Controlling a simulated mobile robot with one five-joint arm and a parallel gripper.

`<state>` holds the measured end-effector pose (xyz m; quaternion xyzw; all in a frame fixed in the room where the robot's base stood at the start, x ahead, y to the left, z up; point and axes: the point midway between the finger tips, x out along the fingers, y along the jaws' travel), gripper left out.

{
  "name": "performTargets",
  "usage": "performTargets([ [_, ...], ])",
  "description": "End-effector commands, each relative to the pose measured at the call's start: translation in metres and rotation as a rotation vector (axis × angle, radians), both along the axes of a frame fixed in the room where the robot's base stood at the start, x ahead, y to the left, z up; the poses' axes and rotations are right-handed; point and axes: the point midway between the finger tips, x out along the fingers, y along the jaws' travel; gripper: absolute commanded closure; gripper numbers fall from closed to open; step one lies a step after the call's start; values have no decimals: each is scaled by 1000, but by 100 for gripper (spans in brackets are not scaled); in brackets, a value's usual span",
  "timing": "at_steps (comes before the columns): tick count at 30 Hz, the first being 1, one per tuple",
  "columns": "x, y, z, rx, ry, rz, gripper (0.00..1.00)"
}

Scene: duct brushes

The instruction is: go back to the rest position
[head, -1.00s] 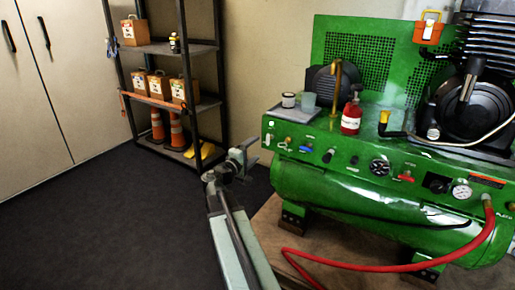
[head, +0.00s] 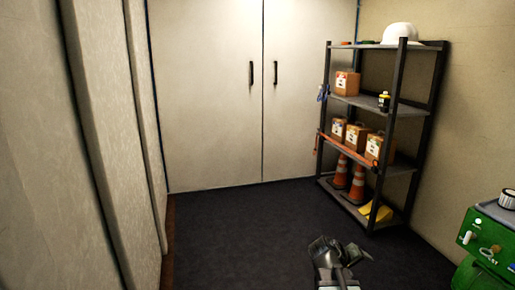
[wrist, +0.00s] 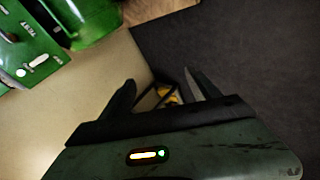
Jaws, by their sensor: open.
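My gripper (head: 340,248) shows low in the head view, right of centre, above the dark floor. In the wrist view my gripper (wrist: 165,95) has its two dark fingers apart, with nothing held between them. The lower shelf and a yellow item (wrist: 168,95) show in the distance between the fingers. No object touches the gripper.
A shelf rack (head: 404,100) with boxes, cones and a white helmet (head: 399,33) stands at the right. The green compressor (head: 490,240) is at the right edge. A cabinet (head: 225,90) stands at the back. The dark floor (head: 240,235) in the middle is clear.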

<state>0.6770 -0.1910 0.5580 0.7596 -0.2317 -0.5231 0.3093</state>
Motion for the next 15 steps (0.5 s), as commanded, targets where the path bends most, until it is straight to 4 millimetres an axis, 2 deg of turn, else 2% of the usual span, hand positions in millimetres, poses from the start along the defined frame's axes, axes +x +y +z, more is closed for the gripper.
performTargets([
  [1,-10,28,-12,100,26,-7,29],
  [3,-25,64,-33,247,71,-26,29],
  [6,-48,109,-55,434,143,-51,29],
  [10,-80,161,-73,663,250,-88,29],
  [12,-98,188,-76,778,320,-104,29],
  [13,-108,194,-75,804,363,-119,29],
  [14,-105,193,-53,797,353,-117,29],
  [15,-104,192,-39,794,350,-116,29],
])
